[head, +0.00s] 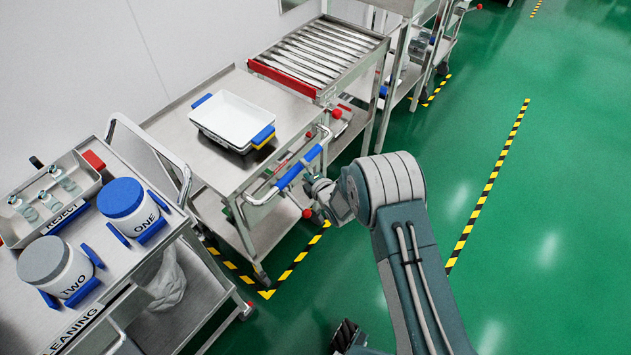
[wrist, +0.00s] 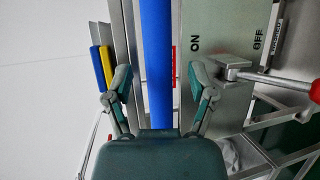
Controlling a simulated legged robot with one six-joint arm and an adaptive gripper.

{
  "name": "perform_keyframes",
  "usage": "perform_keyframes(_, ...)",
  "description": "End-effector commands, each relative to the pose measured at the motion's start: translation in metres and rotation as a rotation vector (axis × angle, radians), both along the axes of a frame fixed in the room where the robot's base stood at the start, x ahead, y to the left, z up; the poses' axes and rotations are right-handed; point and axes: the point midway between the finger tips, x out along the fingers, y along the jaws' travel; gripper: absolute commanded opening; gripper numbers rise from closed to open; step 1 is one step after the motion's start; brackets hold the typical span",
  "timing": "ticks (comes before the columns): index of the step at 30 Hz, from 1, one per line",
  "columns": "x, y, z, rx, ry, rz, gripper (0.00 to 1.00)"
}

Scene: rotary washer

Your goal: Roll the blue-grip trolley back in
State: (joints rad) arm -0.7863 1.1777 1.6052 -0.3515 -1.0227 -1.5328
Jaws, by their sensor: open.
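The blue-grip trolley (head: 195,143) is a steel cart between the cleaning cart and the roller table. Its push bar with a blue grip (head: 301,166) faces the green floor. The blue grip also shows in the wrist view (wrist: 157,50), running up the picture between my fingers. My gripper (wrist: 161,88) is open, with a finger on either side of the grip; I see no finger closed on it. In the head view my gripper (head: 322,192) is beside the bar, partly hidden by my arm. A white tray with blue handles (head: 232,118) sits on the trolley top.
The cleaning cart (head: 165,238) with jars ONE and TWO stands at left. A roller table (head: 325,52) stands behind the trolley. Yellow-black tape (head: 267,293) marks the floor by the trolley. A panel lettered ON and OFF (wrist: 215,65) shows in the wrist view. Green floor at right is clear.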

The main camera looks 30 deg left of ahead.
Motion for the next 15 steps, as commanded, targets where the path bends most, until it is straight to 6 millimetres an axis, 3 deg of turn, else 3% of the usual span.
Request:
perform_keyframes(9,-0.025,-0.049,0.011,-0.002,0.002,-0.001,0.72)
perform_keyframes(15,-0.036,-0.068,0.014,-0.004,0.001,0.001,0.72)
